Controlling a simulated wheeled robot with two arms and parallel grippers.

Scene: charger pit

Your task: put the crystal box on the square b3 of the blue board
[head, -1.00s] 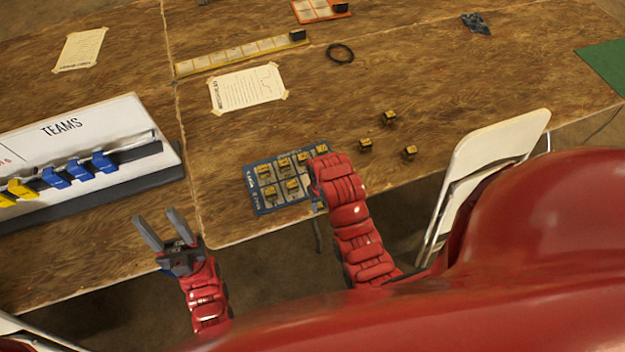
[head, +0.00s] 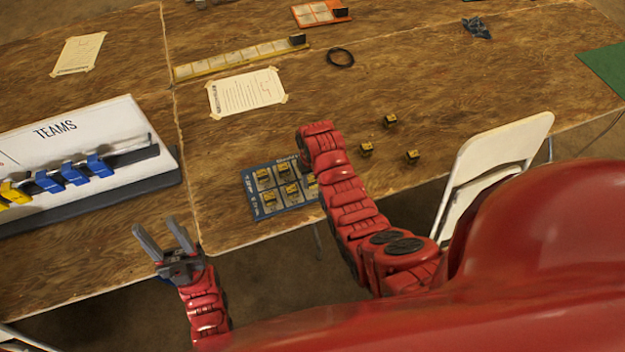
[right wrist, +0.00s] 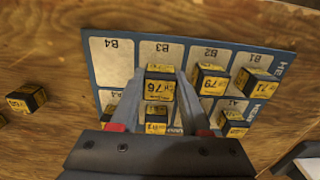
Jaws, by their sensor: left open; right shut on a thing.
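The blue board (head: 252,206) lies near the table's front edge, with pale labelled squares and several black-and-yellow boxes on it. In the right wrist view the board (right wrist: 92,68) shows upside down. My right gripper (right wrist: 161,76) is shut on a black-and-yellow box (right wrist: 160,87), whose small label I cannot read for certain as crystal. The held box overlaps the lower part of square b3 (right wrist: 163,56); I cannot tell whether it touches the board. In the head view my arm hides this gripper.
Boxes stand on b2 (right wrist: 210,80), b1 (right wrist: 254,85) and the row-A squares behind my fingers. Square b4 (right wrist: 112,62) is bare. Loose boxes (head: 390,120) lie right of the board. A TEAMS stand (head: 75,150) is at left, a white chair (head: 490,165) at right.

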